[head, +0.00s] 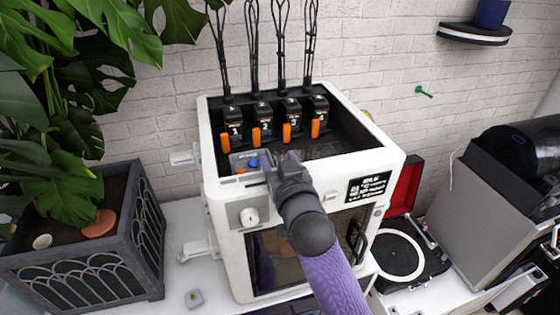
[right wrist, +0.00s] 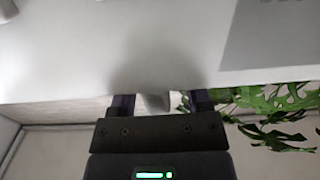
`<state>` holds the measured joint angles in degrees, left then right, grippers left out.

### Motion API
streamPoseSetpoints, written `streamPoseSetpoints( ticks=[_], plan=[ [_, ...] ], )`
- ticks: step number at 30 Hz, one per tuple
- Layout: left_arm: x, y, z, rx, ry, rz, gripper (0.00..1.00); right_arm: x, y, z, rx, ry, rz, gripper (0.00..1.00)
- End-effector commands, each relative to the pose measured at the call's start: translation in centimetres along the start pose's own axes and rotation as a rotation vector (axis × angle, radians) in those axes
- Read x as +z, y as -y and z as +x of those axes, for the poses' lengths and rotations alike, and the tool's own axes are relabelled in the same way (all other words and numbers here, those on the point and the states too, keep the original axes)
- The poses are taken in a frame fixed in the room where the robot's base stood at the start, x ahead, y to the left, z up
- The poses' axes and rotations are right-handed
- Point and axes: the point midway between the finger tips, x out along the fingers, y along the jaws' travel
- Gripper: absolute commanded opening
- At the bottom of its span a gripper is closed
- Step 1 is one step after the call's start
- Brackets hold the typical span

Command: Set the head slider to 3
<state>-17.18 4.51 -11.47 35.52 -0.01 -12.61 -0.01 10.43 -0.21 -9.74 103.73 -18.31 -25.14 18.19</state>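The white printer (head: 222,205) stands on the table with several numbered black-and-orange tool heads, such as head 1 (head: 232,130), inside its open top. My right gripper (head: 280,163) is over its front top rim. In the right wrist view, the fingers (right wrist: 160,103) are apart, with a small pale tab (right wrist: 153,103) between them, probably the slider's handle. A gap shows on the tab's right side; I cannot tell if the left finger touches it. The gripper hides the tab and most of the slider's scale in the head view, so its setting is unreadable. My left gripper is out of view.
A round white knob (head: 249,215) sits on the printer's front, left of my right arm. A blue knob (head: 253,163) is just left of the gripper. A planter (head: 85,245) stands at left; a record player (head: 400,262) stands at right.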

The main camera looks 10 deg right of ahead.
Motion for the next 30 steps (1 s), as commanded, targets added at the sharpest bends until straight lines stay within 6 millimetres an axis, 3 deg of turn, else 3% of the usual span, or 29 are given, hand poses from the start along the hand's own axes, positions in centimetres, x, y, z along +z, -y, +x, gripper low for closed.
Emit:
streamPoseSetpoints(
  ticks=[8, 21, 30],
  plan=[
    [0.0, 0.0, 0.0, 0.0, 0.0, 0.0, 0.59, 0.1, 0.0, -0.5, 0.0, 0.001, 0.0, 0.62],
    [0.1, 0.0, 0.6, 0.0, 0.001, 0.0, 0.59, 0.2, 0.0, -9.2, 0.0, 0.002, 0.001, 0.62],
    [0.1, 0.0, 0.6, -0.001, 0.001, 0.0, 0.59, 0.0, 0.0, -9.9, 0.0, 0.0, 0.0, 0.62]
  ],
)
